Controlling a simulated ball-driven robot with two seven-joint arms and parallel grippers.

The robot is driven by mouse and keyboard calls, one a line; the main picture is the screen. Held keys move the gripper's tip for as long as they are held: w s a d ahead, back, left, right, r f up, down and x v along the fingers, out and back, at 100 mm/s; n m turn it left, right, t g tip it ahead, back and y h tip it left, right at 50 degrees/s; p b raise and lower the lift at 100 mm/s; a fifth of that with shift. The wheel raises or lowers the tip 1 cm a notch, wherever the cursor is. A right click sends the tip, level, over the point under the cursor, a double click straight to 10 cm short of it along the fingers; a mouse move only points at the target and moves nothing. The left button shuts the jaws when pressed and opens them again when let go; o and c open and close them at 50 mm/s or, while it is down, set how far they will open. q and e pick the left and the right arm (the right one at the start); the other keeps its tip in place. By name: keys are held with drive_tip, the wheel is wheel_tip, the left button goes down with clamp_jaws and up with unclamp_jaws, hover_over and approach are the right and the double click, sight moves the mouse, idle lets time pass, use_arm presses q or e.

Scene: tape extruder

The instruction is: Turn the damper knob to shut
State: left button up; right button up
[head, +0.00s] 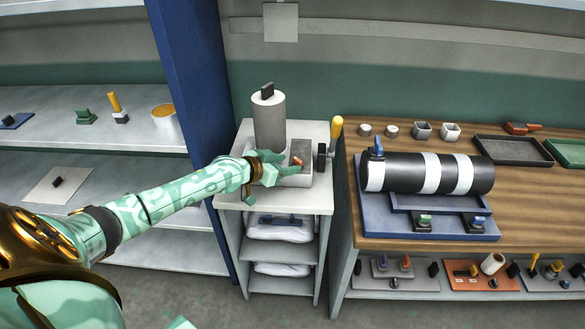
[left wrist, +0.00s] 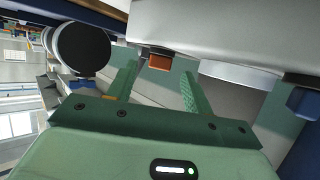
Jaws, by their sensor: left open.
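My left gripper (head: 284,163) is over the small white stand (head: 313,204), in front of a grey cylinder (head: 269,122) with a dark knob (head: 267,90) on top. A grey box (head: 301,150) stands beside its fingers. A small orange-red knob (head: 297,161) shows at the box's near side, close to the fingertips. In the left wrist view the open fingers (left wrist: 159,74) point toward an orange-brown knob (left wrist: 159,62) on a dark mount under a pale body. The knob appears between the fingers; contact cannot be told. Which knob is the damper is not marked. My right gripper is not in view.
A yellow-handled lever (head: 336,127) stands just right of the box. A striped black barrel (head: 450,173) on a blue base lies on the wooden table (head: 365,226). A blue post (head: 193,110) stands left of the stand. A blue knob (left wrist: 303,101) shows in the left wrist view.

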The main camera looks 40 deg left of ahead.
sight(297, 163)
use_arm(q)
drive_tip(key=shift+b+x, duration=0.3)
drive_tip(key=shift+x, duration=0.7)
drive_tip(key=shift+w, duration=0.25)
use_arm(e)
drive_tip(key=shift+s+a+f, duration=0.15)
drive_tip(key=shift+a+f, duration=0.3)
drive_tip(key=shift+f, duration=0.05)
